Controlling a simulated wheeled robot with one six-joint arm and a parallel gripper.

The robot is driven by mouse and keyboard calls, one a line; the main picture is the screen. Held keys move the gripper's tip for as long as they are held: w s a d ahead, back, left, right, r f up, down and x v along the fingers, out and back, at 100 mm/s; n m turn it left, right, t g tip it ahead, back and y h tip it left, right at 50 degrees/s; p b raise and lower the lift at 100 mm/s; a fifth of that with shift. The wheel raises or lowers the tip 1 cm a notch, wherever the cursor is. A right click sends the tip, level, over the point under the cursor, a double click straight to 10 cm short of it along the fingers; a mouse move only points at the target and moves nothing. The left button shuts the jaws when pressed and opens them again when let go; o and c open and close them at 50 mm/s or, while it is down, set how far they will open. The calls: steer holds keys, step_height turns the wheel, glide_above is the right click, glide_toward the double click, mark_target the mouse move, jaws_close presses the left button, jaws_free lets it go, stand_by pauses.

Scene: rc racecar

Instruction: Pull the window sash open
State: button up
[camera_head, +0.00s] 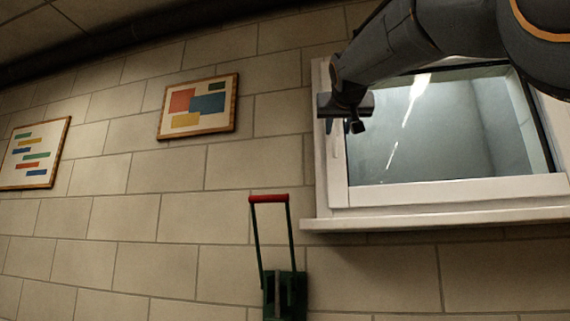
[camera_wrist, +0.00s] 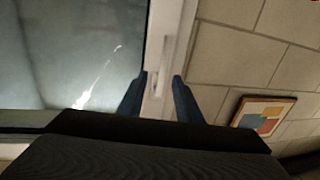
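The white-framed window sash (camera_head: 455,190) fills the right of the head view, its glass pale grey-green. A slim white handle (camera_head: 336,141) is on its left upright, just below my gripper (camera_head: 345,112). In the wrist view the sash upright (camera_wrist: 163,55) runs between the two dark fingers of my gripper (camera_wrist: 159,80). The fingers are spread apart, with the handle (camera_wrist: 154,84) showing between them. I cannot tell whether a finger touches the frame. My arm covers the sash's upper part in the head view.
A white sill (camera_head: 440,217) juts out below the window. A green thing with a red-topped handle (camera_head: 270,198) stands below left. Two framed pictures, one multicoloured (camera_head: 198,107) and one striped (camera_head: 34,153), hang on the block wall. The wall between them and the window is bare.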

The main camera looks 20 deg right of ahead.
mark_target(334, 136)
steer(key=x, duration=0.5)
steer(key=p+x, duration=0.1)
steer(key=x, duration=0.1)
steer(key=shift+w+a, duration=0.2)
steer(key=shift+w, duration=0.15)
jaws_close()
